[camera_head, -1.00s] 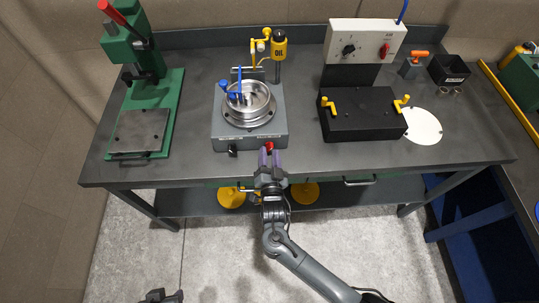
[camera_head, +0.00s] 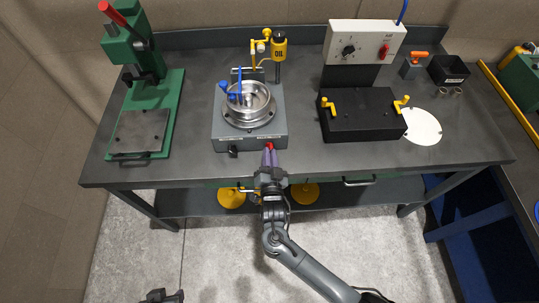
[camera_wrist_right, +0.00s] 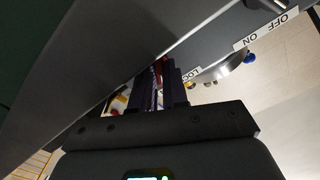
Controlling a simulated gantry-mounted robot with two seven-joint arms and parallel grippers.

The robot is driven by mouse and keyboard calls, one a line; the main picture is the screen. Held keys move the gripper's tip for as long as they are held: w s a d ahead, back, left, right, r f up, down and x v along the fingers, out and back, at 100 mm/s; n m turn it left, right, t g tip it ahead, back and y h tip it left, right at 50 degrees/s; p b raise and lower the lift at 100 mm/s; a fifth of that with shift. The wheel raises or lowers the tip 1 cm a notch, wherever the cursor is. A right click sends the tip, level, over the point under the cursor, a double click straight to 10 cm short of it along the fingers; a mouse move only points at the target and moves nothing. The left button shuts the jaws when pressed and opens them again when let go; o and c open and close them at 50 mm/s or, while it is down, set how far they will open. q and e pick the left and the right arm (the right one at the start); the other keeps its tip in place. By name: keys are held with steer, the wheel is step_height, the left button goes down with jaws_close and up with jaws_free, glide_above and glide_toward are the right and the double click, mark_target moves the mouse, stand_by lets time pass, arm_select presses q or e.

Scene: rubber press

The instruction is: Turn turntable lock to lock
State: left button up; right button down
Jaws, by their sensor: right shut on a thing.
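The turntable (camera_head: 250,108) is a round silver metal bowl on a grey box with a label strip along its front face, at the middle of the bench. A red knob (camera_head: 269,146) sticks out at the right of that front face, and a black knob (camera_head: 233,151) is at the left. My right gripper (camera_head: 269,157) is shut on the red knob, its purple-grey fingers at the box's front. In the right wrist view the fingers (camera_wrist_right: 158,88) close around something red beside a partly hidden "LOC" label. My left gripper (camera_head: 161,296) shows only at the bottom edge; its jaw state is unclear.
A green press (camera_head: 145,95) with a red handle stands left. A black block with yellow clamps (camera_head: 362,115) and a white control box (camera_head: 365,40) stand right. A yellow oil bottle (camera_head: 279,46) is behind the turntable. The front bench strip is mostly clear.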

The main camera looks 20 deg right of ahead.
steer(key=shift+r+n+p, duration=0.15)
steer(key=shift+n+p, duration=0.85)
steer(key=shift+n, duration=0.2)
steer(key=n+p, duration=0.2)
steer(key=n, duration=0.1)
steer(key=shift+n, duration=0.3)
steer(key=n+p, duration=0.2)
steer(key=n, duration=0.1)
steer(key=shift+n+p, duration=0.6)
steer(key=shift+n, duration=0.6)
steer(key=c, duration=1.1)
jaws_free()
steer(key=shift+c, duration=0.2)
steer(key=shift+d, duration=0.1)
